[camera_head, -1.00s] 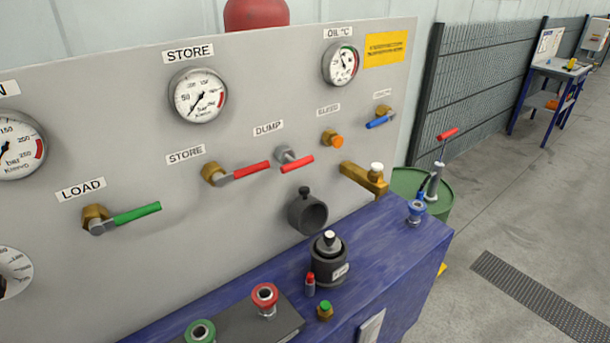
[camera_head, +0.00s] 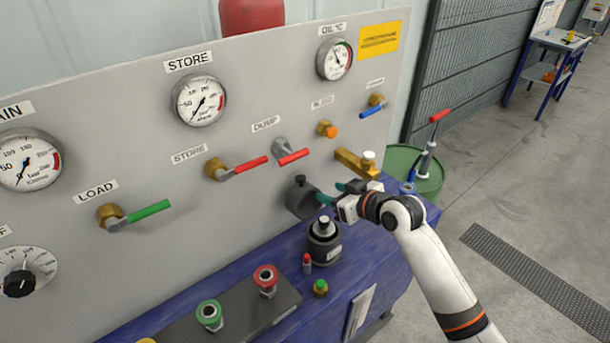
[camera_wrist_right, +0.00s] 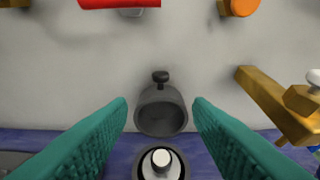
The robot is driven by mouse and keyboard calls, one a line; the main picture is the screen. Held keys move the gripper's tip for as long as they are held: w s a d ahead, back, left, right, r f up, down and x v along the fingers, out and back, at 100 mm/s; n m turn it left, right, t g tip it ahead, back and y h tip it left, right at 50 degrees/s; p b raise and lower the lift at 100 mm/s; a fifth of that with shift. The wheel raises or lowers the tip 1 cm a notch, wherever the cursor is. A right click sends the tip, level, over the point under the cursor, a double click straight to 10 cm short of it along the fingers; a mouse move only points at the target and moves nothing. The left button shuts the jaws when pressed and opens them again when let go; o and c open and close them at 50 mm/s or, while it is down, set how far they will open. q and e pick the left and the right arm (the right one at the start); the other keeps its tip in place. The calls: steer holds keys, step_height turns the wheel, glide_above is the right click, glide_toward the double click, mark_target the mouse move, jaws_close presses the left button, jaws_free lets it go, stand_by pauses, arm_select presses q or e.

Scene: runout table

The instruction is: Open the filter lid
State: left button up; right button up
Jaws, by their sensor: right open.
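A dark grey round cup-like fitting (camera_head: 299,199) with a small black knob on top sticks out of the panel. I cannot tell for sure whether it is the filter lid. In the right wrist view the fitting (camera_wrist_right: 161,112) is centred, its round front facing me and its knob upright. My right gripper (camera_head: 332,193) is open in front of it, at its right in the head view. In the right wrist view its teal fingers (camera_wrist_right: 160,108) spread left and right of the fitting, with visible gaps. My left gripper is out of view.
A black canister with a white top (camera_head: 323,243) stands on the blue bench (camera_head: 245,262) just below the fitting. A brass block (camera_head: 357,163) is close to my right gripper. The red-handled dump valve (camera_head: 290,155) is above. Red and green couplings sit at the bench front.

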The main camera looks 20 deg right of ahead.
mark_target(303, 179)
steer(key=x, duration=0.4)
steer(key=p+x, duration=0.1)
steer(key=x, duration=0.3)
steer(key=r+p+x, duration=0.1)
steer(key=x, duration=0.3)
steer(key=shift+w+r, duration=0.15)
steer(key=shift+w, duration=0.1)
jaws_close()
